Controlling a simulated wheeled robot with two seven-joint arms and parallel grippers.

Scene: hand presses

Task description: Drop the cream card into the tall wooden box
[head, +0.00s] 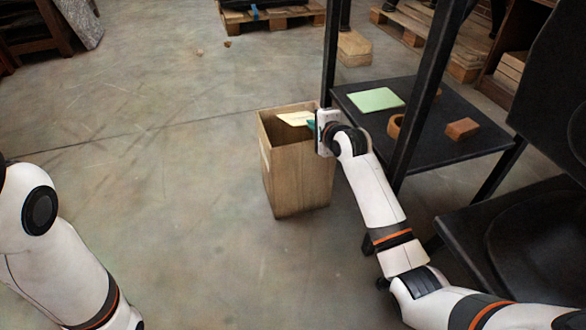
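The tall wooden box (297,185) stands upright on the floor, its open top facing up. The cream card (295,119) is flat over the box's opening, near its back right rim. My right gripper (311,125) is at the box's right rim, with its teal fingertips at the card's right end. It appears shut on the card, though the fingers are small and partly hidden by the gripper body. My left arm is at the lower left, and its gripper is out of the picture.
A black shelf (440,150) to the right of the box holds a green card (376,100), a wooden ring (395,126) and a brown block (462,129). Its black posts rise close to my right arm. Pallets (272,17) lie at the back. The floor left of the box is clear.

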